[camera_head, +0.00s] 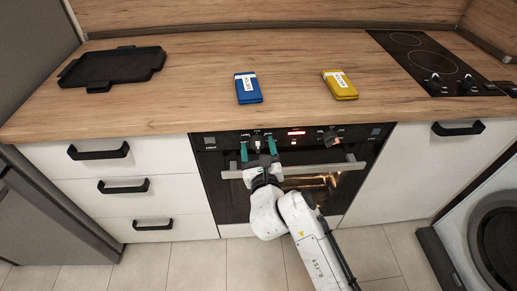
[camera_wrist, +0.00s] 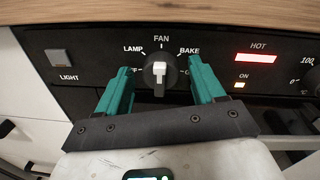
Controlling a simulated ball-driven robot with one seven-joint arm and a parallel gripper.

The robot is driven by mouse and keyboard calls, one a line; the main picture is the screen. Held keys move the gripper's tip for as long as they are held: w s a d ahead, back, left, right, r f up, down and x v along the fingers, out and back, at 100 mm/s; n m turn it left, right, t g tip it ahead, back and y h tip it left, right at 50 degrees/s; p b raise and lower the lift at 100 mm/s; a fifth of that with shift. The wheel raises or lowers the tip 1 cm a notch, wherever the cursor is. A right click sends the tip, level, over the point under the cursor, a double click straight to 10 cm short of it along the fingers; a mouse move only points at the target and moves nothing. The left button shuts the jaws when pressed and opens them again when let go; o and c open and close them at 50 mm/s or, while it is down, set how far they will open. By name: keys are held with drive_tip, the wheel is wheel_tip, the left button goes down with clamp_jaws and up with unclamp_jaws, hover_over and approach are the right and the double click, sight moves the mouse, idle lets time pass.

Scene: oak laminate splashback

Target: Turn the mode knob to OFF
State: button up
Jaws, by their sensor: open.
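The mode knob (camera_wrist: 161,72) is a round dark knob on the black oven panel, with a raised vertical grip bar and a white face. The bar lines up with the FAN label above it. LAMP is at its upper left and BAKE at its upper right. An OFF label is not clearly readable; small lettering beside the knob is partly hidden by the fingers. My gripper (camera_wrist: 160,80) is open, with one teal finger on each side of the knob and visible gaps to it. In the head view my gripper (camera_head: 258,149) is at the panel's left half.
The panel has a LIGHT button (camera_wrist: 59,57), a lit red HOT display (camera_wrist: 255,58) and a lit ON lamp (camera_wrist: 239,85). Another knob (camera_head: 331,138) is at the right. The oven handle (camera_head: 325,168) runs below. The counter (camera_head: 200,75) overhangs above.

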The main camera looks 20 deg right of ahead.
drive_tip(key=c, duration=1.1)
drive_tip(key=shift+o, duration=0.2)
